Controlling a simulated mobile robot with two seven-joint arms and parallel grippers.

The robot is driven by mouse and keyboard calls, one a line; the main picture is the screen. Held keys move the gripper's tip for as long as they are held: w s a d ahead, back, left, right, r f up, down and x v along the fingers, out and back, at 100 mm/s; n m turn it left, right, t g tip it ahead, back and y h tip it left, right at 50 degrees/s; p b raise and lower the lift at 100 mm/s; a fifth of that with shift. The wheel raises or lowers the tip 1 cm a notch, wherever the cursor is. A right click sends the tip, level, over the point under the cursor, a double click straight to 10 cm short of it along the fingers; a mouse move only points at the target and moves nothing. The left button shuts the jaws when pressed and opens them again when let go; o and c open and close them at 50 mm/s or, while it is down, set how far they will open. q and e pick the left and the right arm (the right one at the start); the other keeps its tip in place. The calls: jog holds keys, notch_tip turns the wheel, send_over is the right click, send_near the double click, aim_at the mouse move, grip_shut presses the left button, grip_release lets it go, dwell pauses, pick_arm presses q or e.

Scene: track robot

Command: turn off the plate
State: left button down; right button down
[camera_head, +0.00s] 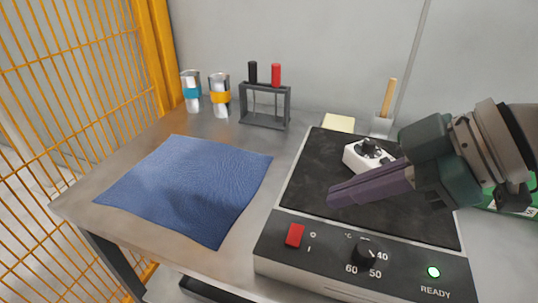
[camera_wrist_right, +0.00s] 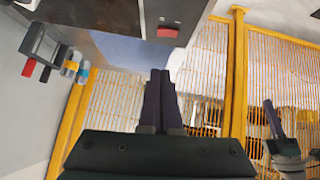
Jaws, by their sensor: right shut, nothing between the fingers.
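A black dial (camera_head: 365,252) points between numbers, and a green lamp (camera_head: 433,271) above READY is lit. My right gripper (camera_head: 334,199) is shut and empty, above the plate's top, up and right of the switch; its fingertips show in the wrist view (camera_wrist_right: 160,75). What looks like my left gripper (camera_wrist_right: 272,120) is at the wrist view's right, its jaws unclear.
A blue cloth (camera_head: 185,185) lies left. Two banded jars (camera_head: 192,93) (camera_head: 220,97) and a rack (camera_head: 265,105) stand at the back. A yellow mesh fence (camera_head: 70,80) is left.

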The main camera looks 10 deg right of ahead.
send_over(297, 227)
jog(key=s, duration=0.2)
jog(key=f, duration=0.2)
jog(key=f+b, duration=0.1)
jog(key=f, duration=0.1)
jog(key=shift+w+d+f, duration=0.1)
jog(key=shift+d, duration=0.2)
jog(key=shift+d+f+b, duration=0.2)
jog(key=shift+f+b, duration=0.1)
jog(key=shift+f, duration=0.95)
jog(key=shift+w+f, duration=0.15)
jog(key=shift+f, duration=0.45)
jog(key=shift+w+d+f+b, duration=0.1)
jog(key=shift+d+f+b, duration=0.1)
jog(key=shift+f+b, duration=0.4)
jog(key=shift+r, duration=0.25)
